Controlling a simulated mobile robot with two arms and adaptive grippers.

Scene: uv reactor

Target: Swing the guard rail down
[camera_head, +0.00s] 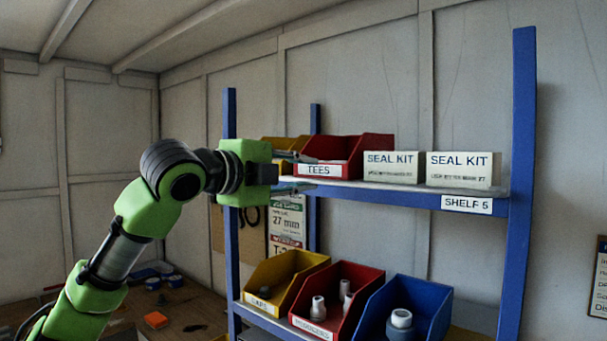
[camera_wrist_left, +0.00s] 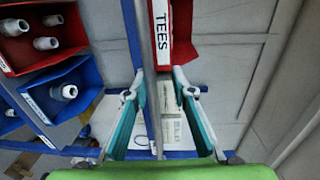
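My left gripper (camera_head: 296,170) is at the left end of the upper shelf (camera_head: 400,195), in front of the red TEES bin (camera_head: 374,150). In the left wrist view its fingers (camera_wrist_left: 160,92) are spread apart. A long thin grey strip with a blue edge (camera_wrist_left: 142,45) runs between them, along the shelf front. I see no contact, and no finger closed on the strip. I cannot tell whether this strip is the guard rail or just the shelf edge; no separate rail stands out. The red TEES bin also shows just beyond the fingers (camera_wrist_left: 184,50). My right gripper is not in view.
Two white SEAL KIT boxes (camera_head: 394,167) (camera_head: 460,169) stand right of the TEES bin. Blue uprights (camera_head: 519,170) (camera_head: 231,255) bound the rack. Below are yellow (camera_head: 290,267), red (camera_head: 362,283) and blue (camera_head: 430,300) bins with fittings. The air before the shelf's right part is clear.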

